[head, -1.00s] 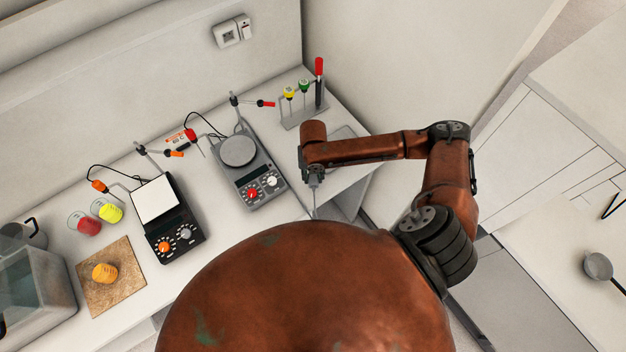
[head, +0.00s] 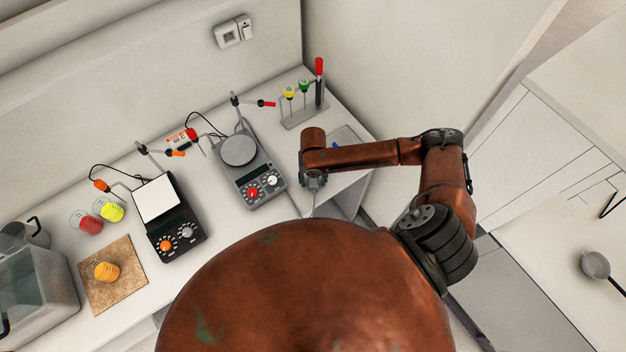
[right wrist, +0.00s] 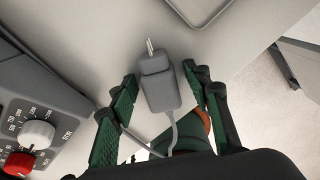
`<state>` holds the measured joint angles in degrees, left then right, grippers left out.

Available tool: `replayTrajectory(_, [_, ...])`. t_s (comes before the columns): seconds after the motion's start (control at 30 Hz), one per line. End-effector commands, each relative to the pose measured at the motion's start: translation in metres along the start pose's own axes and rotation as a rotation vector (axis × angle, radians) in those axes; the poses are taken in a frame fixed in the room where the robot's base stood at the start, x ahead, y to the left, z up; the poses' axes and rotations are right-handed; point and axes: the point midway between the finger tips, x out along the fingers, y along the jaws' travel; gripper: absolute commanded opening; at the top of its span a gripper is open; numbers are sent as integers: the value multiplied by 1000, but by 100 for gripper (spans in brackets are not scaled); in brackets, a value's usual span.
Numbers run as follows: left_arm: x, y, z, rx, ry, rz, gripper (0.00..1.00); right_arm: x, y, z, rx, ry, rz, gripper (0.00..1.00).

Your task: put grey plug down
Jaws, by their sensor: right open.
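The grey plug (right wrist: 159,88), with metal prongs pointing away from me, is on or just above the white table in the right wrist view. Its grey cable (right wrist: 173,130) runs back toward my gripper. My right gripper (right wrist: 164,84) is open, its green-padded fingers on either side of the plug with a gap on each side. In the head view my right gripper (head: 314,181) points down near the table's right front edge, and the plug cannot be made out there. My left gripper is not in view.
A grey hotplate (head: 254,173) with red and white knobs stands left of my right gripper. Behind it is a rack (head: 303,117) with coloured-top items. A thin metal outline (right wrist: 204,22) lies beyond the plug. The table's edge is close on the right.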

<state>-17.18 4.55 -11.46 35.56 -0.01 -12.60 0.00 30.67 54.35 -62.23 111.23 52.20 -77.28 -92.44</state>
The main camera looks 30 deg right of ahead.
Motion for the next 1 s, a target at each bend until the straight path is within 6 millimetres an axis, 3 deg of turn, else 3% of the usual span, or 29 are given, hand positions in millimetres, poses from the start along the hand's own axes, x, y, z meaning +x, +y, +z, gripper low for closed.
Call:
replayTrajectory(0.33, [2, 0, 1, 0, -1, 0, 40, -12, 0, 1, 0, -2, 2, 44])
replayTrajectory(0.7, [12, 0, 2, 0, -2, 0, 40, -86, 0, 2, -1, -4, 2, 44])
replayTrajectory(1.0, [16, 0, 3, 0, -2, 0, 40, -120, 0, 0, 1, 1, 0, 44])
